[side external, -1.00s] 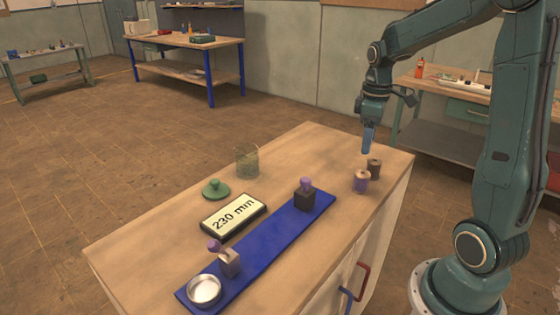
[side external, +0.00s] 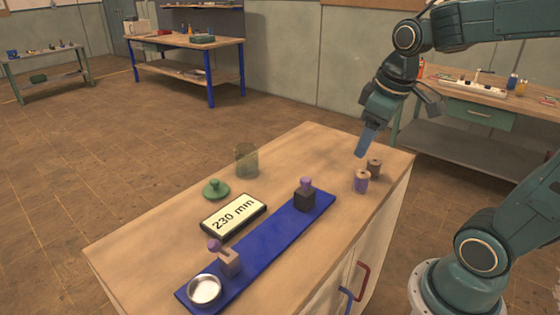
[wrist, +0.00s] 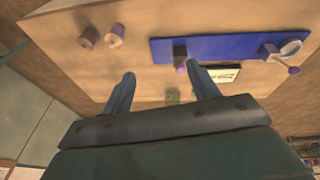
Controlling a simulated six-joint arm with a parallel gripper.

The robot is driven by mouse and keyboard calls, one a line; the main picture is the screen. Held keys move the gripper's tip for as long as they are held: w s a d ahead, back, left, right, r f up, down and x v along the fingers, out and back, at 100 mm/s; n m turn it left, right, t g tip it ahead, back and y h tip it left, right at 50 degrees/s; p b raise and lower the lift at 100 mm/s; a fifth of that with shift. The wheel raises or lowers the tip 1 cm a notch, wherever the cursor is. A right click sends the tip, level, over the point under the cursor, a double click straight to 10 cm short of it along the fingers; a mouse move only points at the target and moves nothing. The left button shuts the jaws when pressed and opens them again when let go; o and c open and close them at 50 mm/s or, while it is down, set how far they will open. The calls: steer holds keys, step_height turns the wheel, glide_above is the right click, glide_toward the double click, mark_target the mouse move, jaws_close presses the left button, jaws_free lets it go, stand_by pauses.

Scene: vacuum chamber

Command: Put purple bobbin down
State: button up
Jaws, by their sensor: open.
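The purple bobbin (side external: 361,182) stands upright near the right end of the wooden bench top. A darker brown bobbin (side external: 375,168) stands just behind it. In the wrist view, the purple bobbin (wrist: 117,40) and the brown bobbin (wrist: 88,38) are at the upper left. My gripper (side external: 364,146) is tilted and appears above the bobbins in the side view. In the wrist view, my gripper (wrist: 160,76) shows two spread fingers with nothing between them. Both bobbins are clear of the fingers.
A blue mat (side external: 270,243) carries a dark block (side external: 304,201) with a purple knob, a lighter block (side external: 229,263) and a round metal dish (side external: 204,290).

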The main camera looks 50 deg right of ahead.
steer(key=s+a+m+t, duration=0.1)
steer(key=s+a+t, duration=0.1)
steer(key=s+a, duration=0.5)
steer(key=shift+s+r+t+y, duration=0.25)
steer(key=shift+r+t+y, duration=0.1)
steer(key=shift+t+y, duration=0.05)
